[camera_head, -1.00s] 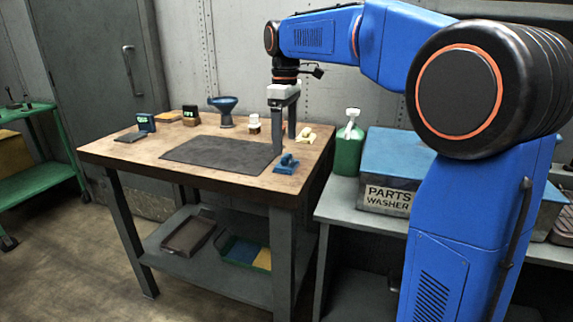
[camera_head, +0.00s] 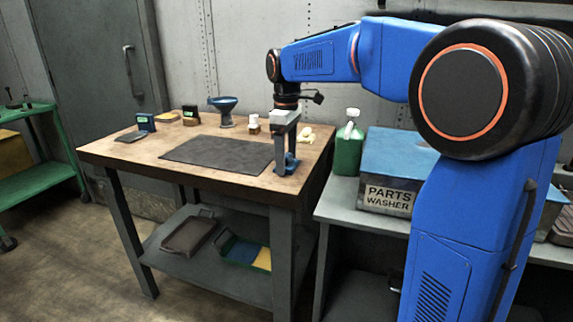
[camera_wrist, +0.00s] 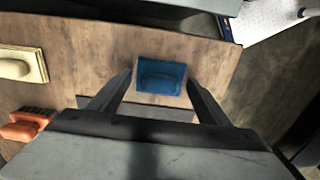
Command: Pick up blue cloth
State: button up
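The blue cloth (camera_head: 291,166) is a small folded or bunched blue piece near the right front edge of the wooden table. In the wrist view the blue cloth (camera_wrist: 160,74) lies flat on the wood with a raised ridge across its middle. My gripper (camera_head: 285,159) points down at it from above. In the wrist view my gripper (camera_wrist: 160,84) is open, with one finger on each side of the cloth and visible room between. The fingers partly hide the cloth in the head view.
The table (camera_head: 130,153) also bears a dark mat (camera_head: 215,153), a blue funnel-like item (camera_head: 225,110), a small white-capped jar (camera_head: 253,124) and a pale yellow item (camera_head: 306,134). An orange brush (camera_wrist: 27,126) shows in the wrist view. A green jug (camera_head: 348,150) stands right of the table.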

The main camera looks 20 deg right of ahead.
aim_at(287, 155)
jog(key=c, duration=0.6)
jog(key=shift+c, duration=0.2)
jog(key=shift+r, duration=0.1)
notch_tip(287, 155, up, 10)
jog(key=shift+f, duration=0.1)
